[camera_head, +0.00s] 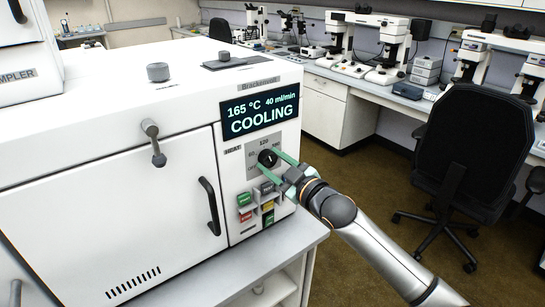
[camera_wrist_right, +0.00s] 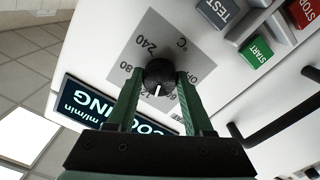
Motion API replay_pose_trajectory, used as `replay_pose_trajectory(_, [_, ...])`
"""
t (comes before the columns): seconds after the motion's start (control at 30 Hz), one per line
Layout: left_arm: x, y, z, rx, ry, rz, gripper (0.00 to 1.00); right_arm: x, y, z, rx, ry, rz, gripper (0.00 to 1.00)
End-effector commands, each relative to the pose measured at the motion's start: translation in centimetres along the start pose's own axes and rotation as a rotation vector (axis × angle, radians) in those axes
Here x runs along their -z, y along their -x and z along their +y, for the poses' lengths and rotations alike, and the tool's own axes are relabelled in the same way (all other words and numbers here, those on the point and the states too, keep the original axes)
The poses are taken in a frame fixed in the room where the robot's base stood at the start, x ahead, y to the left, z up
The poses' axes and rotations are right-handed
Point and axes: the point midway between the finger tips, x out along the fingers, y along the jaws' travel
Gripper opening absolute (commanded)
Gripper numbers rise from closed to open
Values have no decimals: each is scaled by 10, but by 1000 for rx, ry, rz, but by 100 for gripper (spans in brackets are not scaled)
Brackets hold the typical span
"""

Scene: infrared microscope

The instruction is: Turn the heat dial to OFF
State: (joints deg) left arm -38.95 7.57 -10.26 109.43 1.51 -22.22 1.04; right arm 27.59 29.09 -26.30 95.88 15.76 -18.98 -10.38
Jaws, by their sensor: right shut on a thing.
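The heat dial (camera_head: 268,158) is a round black knob on a grey scale plate, on the front of the white oven-like instrument (camera_head: 110,190). My right gripper (camera_head: 271,163) reaches it from the right, its green fingers on either side of the knob. In the right wrist view the dial (camera_wrist_right: 159,74) sits between the fingertips, and the gripper is shut on it. Its white mark points down in that view, near the partly hidden 120 label. OFF is printed on the right of the plate there. My left gripper is not in view.
A display (camera_head: 260,112) above the dial reads 165 °C, 40 ml/min, COOLING. Several coloured buttons, including a green START (camera_wrist_right: 257,52), lie close below the dial. A black door handle (camera_head: 210,206) is to the left. A black chair (camera_head: 477,145) stands at right.

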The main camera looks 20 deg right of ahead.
Motion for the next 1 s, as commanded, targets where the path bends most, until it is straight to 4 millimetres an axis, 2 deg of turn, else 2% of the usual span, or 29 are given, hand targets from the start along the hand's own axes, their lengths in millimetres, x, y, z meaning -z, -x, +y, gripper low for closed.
replay_pose_trajectory(0.4, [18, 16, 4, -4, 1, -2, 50, 2, 0, 1, 1, 396, -1, 0])
replay_pose_trajectory(1.0, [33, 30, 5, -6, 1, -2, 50, 2, 0, 1, 1, 966, 1, 0])
